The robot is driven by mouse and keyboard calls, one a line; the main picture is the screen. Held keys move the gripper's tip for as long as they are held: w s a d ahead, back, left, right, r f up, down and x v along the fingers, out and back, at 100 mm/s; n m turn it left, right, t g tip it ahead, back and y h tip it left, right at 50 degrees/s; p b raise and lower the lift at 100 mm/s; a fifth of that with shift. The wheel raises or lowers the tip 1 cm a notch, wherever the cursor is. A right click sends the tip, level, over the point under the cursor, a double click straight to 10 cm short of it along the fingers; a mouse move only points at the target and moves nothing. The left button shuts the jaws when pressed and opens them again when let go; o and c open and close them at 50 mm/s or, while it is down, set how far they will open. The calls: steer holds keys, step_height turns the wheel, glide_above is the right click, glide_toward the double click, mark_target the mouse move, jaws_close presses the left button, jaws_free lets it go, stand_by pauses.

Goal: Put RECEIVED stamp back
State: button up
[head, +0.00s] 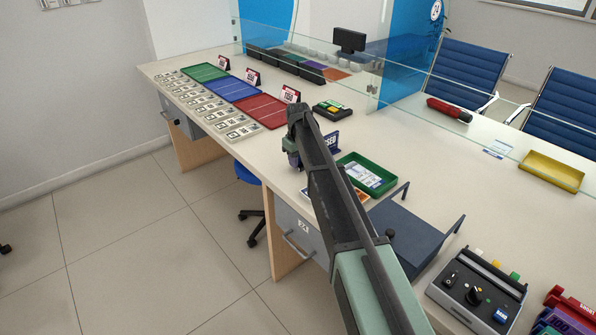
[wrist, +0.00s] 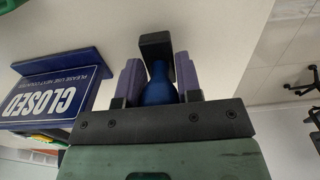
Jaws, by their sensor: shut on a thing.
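In the wrist view my gripper (wrist: 160,88) is shut on a stamp (wrist: 159,88) with a blue rounded handle and a black block at its far end. The handle sits between the two purple finger pads. No lettering on it is readable, so I cannot confirm that it is the RECEIVED stamp. In the head view my gripper (head: 292,152) is above the counter, left of the CLOSED sign, partly hidden by my arm; the stamp cannot be made out there. A grey desk unit (head: 462,301) with dark knobs and a blue label stands at the lower right.
The blue CLOSED sign (wrist: 50,92) stands close beside my gripper. A green tray (head: 384,186) with papers and a dark raised stand (head: 412,232) lie right of my arm. Colored mats (head: 234,89) and banknote stacks cover the far left counter. A yellow tray (head: 552,172) is at right.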

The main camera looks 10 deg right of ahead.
steer(key=shift+f, duration=0.5)
steer(key=o, duration=0.8)
step_height(320, 180, up, 13)
steer(key=p, duration=1.2)
steer(key=shift+f+p, duration=0.15)
steer(key=shift+p, duration=0.25)
steer(key=shift+s+f, duration=0.15)
steer(key=shift+s, duration=0.15)
steer(key=s+m, duration=0.2)
steer(key=s, duration=1)
steer(key=s+m, duration=0.2)
steer(key=s, duration=1)
steer(key=s+m, duration=0.1)
steer(key=s, duration=1.2)
steer(key=shift+s+m, duration=0.1)
steer(key=shift+m, duration=0.3)
